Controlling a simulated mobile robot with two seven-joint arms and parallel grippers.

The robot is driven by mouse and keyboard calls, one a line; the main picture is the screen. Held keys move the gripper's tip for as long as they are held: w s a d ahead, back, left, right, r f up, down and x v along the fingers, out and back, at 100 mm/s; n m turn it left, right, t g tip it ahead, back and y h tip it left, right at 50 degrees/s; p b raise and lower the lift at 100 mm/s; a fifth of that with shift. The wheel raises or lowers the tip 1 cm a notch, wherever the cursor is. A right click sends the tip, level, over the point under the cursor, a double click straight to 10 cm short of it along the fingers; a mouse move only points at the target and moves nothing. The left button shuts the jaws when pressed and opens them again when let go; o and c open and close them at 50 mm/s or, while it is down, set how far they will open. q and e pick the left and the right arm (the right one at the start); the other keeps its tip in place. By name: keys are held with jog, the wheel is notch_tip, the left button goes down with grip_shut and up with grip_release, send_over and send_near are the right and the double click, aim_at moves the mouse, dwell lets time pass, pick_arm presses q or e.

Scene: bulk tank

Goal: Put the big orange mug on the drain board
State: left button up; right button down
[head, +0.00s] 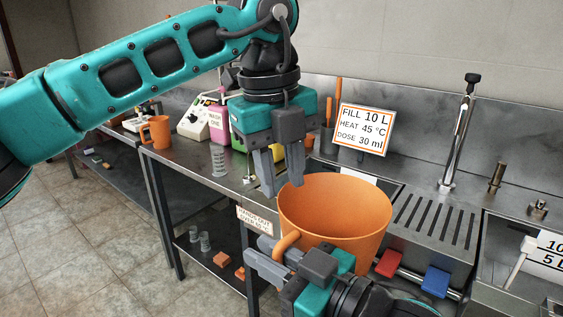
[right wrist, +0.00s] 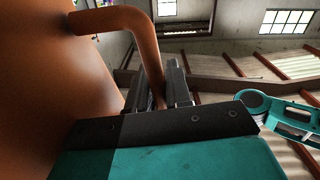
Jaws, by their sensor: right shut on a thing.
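The big orange mug (head: 335,222) is upright in the middle of the head view, its handle toward the lower left. My right gripper (head: 272,258) is shut on that handle; in the right wrist view, the handle (right wrist: 128,22) passes down between the fingers (right wrist: 178,85). My left gripper (head: 281,172) points down just above and left of the mug's rim, with its fingers apart and nothing between them. The drain board (head: 443,232), slotted steel, lies to the right of the mug. The mug hides its left part, and I cannot see the mug's underside.
A sign (head: 364,130) stands behind the mug. A tap (head: 457,145) rises at the back of the drain board. A red block (head: 388,263) and a blue block (head: 436,281) sit along the front rail. A smaller orange mug (head: 157,132) and a pink bottle (head: 218,123) stand on the left bench.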

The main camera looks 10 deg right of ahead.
aim_at(289, 230)
pick_arm(q)
jog(key=f, duration=0.3)
jog(key=d+f, duration=0.1)
jog(key=f, duration=0.6)
jog(key=shift+w+d+f, duration=0.15)
jog(key=shift+f, duration=0.1)
grip_shut()
jog(key=shift+r, duration=0.1)
pick_arm(e)
jog(key=c, duration=1.2)
grip_release()
jog(key=shift+o, duration=1.2)
